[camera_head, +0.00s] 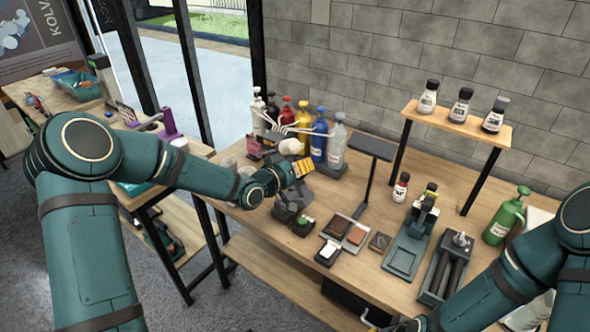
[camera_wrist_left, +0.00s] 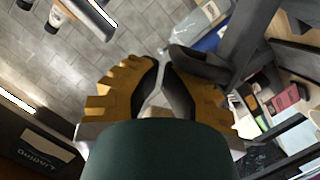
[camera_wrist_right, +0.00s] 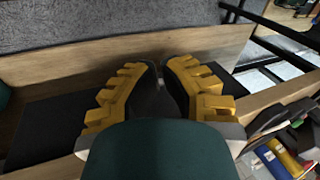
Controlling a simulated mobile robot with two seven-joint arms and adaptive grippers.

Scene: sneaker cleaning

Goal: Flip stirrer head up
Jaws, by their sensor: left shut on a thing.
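My left gripper (camera_head: 298,169), with yellow-backed fingers, is over the left part of the workbench. It is shut on a dark part of the stirrer. In the left wrist view a dark curved piece (camera_wrist_left: 200,62) lies against the fingertips (camera_wrist_left: 161,75); I take it to be the stirrer head. A dark, low body (camera_head: 293,207), apparently the stirrer, stands on the bench just below the gripper. My wrist and fingers hide part of it, so the head's tilt is unclear. My right gripper (camera_wrist_right: 161,80) shows closed fingertips with nothing visible between them, near the bench's front edge.
Several colored pump bottles (camera_head: 319,137) stand behind the left gripper. A dark lamp-like stand (camera_head: 371,148) rises to its right. Small brushes and blocks (camera_head: 354,234) lie in front. A grey-green fixture (camera_head: 408,248) and a raised shelf (camera_head: 458,122) are farther right.

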